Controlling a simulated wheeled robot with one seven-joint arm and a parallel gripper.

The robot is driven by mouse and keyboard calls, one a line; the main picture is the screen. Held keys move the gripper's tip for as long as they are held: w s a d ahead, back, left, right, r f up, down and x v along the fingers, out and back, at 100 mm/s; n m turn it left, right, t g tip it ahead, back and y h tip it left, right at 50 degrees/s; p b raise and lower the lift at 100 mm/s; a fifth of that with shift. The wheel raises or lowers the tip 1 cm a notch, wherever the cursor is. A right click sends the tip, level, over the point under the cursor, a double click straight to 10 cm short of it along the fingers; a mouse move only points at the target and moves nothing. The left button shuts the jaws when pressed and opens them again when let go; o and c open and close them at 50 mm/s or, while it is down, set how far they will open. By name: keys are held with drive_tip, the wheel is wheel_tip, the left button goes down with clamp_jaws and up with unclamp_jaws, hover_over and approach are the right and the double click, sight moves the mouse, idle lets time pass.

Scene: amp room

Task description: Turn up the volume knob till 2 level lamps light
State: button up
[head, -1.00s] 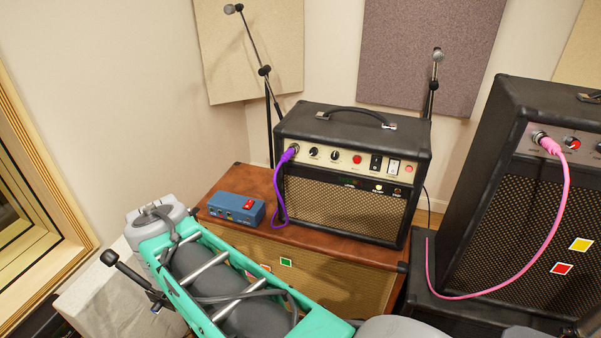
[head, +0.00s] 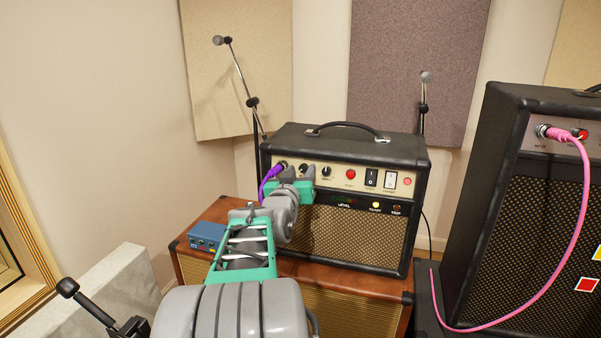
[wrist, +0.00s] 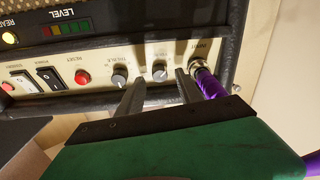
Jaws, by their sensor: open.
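The black amp (head: 330,130) stands on the brown cabinet, its cream panel facing me. In the wrist view, the knob nearest the input jack (wrist: 160,72) lies between my gripper's fingertips (wrist: 159,77). The fingers are open, one on either side; I cannot tell whether they touch it. Its label is too small to read. A second knob (wrist: 120,75) sits just left of the fingers; it also shows in the head view (head: 326,171). My gripper (head: 292,186) partly covers the panel's left end there. The level lamps (wrist: 68,28) look dim red and green, none clearly lit.
A purple cable (wrist: 211,88) is plugged into the input right beside one finger. Red reset button (wrist: 82,77) and switches (wrist: 50,77) are further along. A yellow lamp (head: 376,205) glows. A blue box (head: 206,236) sits on the brown cabinet (head: 295,268). A pink-cabled amp (head: 530,210) stands right.

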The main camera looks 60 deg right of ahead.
drive_tip(key=shift+w+d, duration=0.1)
drive_tip(key=shift+d, duration=0.3)
drive_tip(key=shift+c, duration=0.2)
clamp_jaws()
